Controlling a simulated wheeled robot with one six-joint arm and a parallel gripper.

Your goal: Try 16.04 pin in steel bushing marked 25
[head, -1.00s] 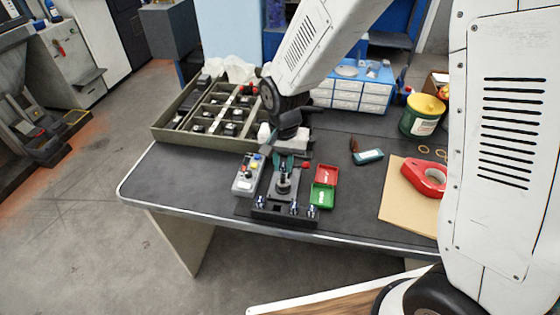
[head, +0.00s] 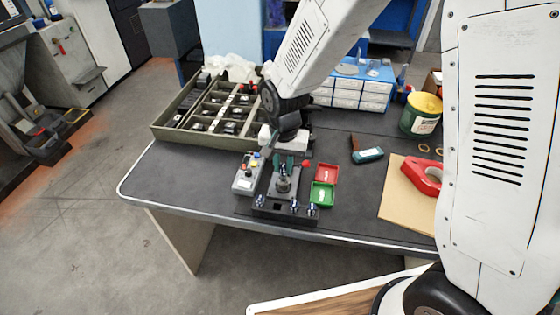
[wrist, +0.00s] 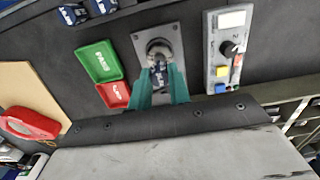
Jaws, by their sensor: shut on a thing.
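My gripper (wrist: 161,88) has teal fingers, shut on a small dark blue piece with white marking (wrist: 161,71), apparently the pin's handle. In the wrist view it is at a round steel bushing (wrist: 158,46) on a grey plate (wrist: 171,34). The fingers cover part of the bushing, so I cannot read its mark or tell how far the pin is in. In the head view my gripper (head: 291,162) is over the bushing (head: 283,184). Several blue-topped pieces stand in a dark rack (head: 276,208) in front. A green tray (head: 322,194) and a red tray (head: 327,173) lie right of it.
A grey box with buttons (head: 246,178) stands close left of the plate. A large compartment bin (head: 165,137) is at the back left. The bench's left front is clear.

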